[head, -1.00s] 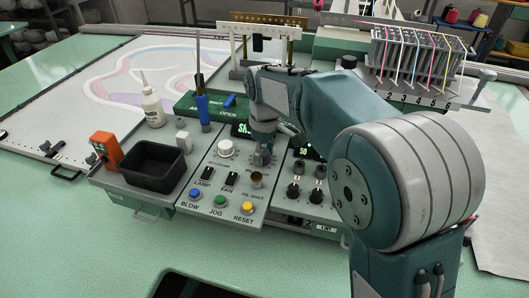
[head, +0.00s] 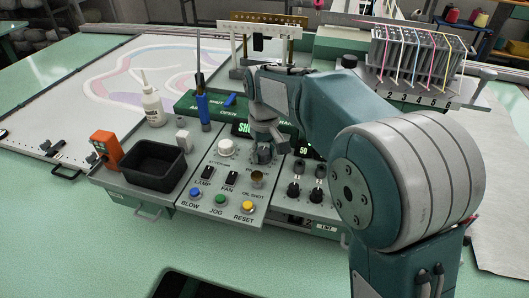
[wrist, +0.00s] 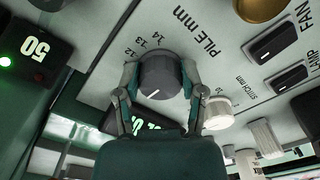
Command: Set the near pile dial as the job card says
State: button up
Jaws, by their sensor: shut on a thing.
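The pile dial (wrist: 160,78) is a dark grey knob on the sloped grey panel, under the words PILE mm in the wrist view, where the lettering is tilted and partly inverted. Its white pointer line is on the face's lower left in that view; I cannot tell the exact setting. Scale figures such as 12, 13 and 14 show beside it. My gripper (head: 264,155) is over the panel, its two fingers closed on opposite sides of the dial. A green-lit display (head: 243,129) behind it is partly hidden by my gripper. No readable job card shows.
A white stitch dial (head: 226,147) stands close left of my gripper; it also shows in the wrist view (wrist: 220,113). LAMP (head: 207,173) and FAN (head: 231,178) switches lie nearer. A black tray (head: 153,166) and a white bottle (head: 152,108) stand left.

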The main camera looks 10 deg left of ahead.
aim_at(262, 150)
jog(key=shift+f, duration=0.1)
jog(key=o, duration=1.1)
jog(key=shift+w, duration=0.15)
jog(key=shift+o, duration=0.2)
jog(key=shift+a, duration=0.2)
jog(key=shift+d, duration=0.1)
jog(key=shift+r, duration=0.3)
notch_tip(262, 150, up, 11)
jog(key=shift+w+r, duration=0.1)
